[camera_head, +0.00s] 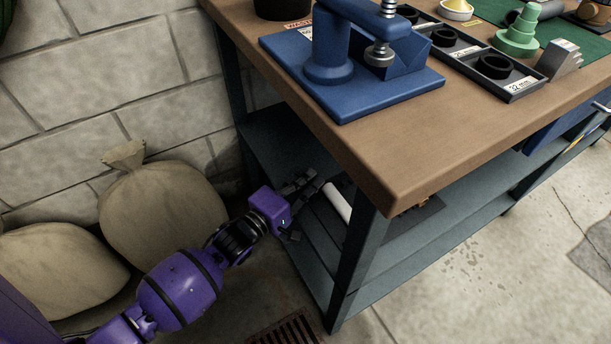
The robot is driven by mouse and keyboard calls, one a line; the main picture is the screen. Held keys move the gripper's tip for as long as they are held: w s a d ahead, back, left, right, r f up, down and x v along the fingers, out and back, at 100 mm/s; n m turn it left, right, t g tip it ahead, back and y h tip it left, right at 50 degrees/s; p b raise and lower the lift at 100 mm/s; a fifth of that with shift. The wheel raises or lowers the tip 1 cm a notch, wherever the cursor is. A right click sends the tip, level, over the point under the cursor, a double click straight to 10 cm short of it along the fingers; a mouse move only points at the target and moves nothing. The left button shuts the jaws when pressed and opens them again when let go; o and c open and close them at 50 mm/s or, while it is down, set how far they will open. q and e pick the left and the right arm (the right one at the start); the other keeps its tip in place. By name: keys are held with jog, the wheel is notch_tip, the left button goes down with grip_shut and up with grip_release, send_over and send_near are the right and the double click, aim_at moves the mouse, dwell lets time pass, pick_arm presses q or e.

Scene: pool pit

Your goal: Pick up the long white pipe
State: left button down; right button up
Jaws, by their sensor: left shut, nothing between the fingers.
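A long white pipe (337,203) lies on a lower shelf of the workbench. Only a short length shows; the rest is hidden behind the front leg and under the tabletop. My left gripper (308,198) reaches in from the left at the open end of the bench. It is shut and empty, with its fingers close to the near end of the pipe. I cannot tell whether they touch it. My right gripper is not in view.
The bench's wooden top (430,130) overhangs the shelf, and a dark leg (356,262) stands right of the gripper. A blue press (365,85) stands on top. Full sacks (160,215) lean at the wall. A floor grate (287,330) lies in front.

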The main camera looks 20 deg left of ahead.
aim_at(335, 227)
pick_arm(q)
jog(key=shift+s+d, duration=0.25)
jog(key=s+d+p, duration=0.2)
jog(key=d, duration=0.1)
jog(key=s+d+p, duration=0.1)
jog(key=s+d, duration=0.2)
jog(key=s+d+p, duration=0.2)
jog(key=d, duration=0.1)
jog(key=shift+s+d+r+p, duration=0.1)
jog(key=shift+s+d+p, duration=0.1)
jog(key=shift+p, duration=0.1)
jog(key=shift+s+d, duration=0.2)
jog(key=shift+d, duration=0.15)
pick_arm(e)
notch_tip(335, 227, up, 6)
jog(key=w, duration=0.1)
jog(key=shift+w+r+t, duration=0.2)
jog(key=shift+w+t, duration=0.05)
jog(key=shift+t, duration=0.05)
pick_arm(q)
jog(key=shift+a, duration=0.1)
